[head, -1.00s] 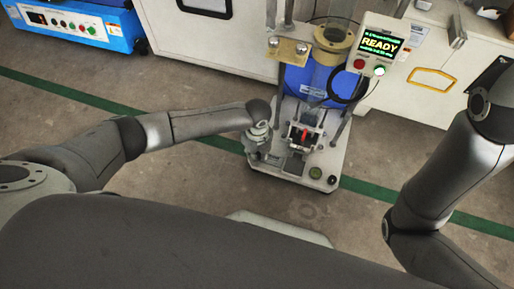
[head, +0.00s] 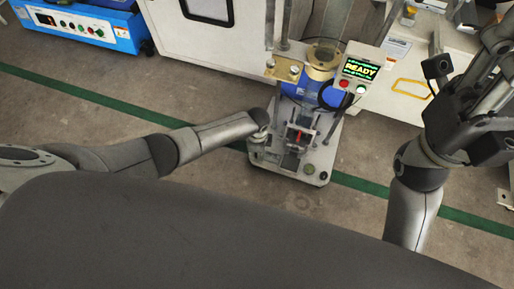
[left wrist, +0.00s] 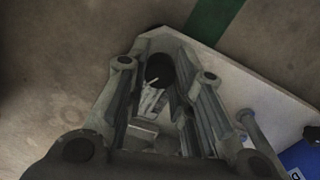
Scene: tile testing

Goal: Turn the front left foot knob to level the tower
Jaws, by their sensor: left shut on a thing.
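The tower stands on a light base plate (head: 290,172), with a blue cylinder (head: 298,82) and a brass-coloured collar (head: 322,58). My left gripper (head: 258,152) is at the plate's front left corner. In the left wrist view its fingers (left wrist: 163,85) are closed around a dark round knob (left wrist: 160,68), which I take as the front left foot knob. In the head view that knob is hidden by the gripper. A round green bubble level (head: 309,169) and a dark knob (head: 323,176) sit at the front right corner. My right gripper (head: 475,95) is raised at the right, away from the tower; its fingertips are unclear.
A control box (head: 359,70) on the tower reads READY. A blue machine (head: 85,24) stands at the back left, with white cabinets (head: 205,42) behind the tower. A green floor line (head: 110,98) crosses behind and beside the plate. The floor in front is clear.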

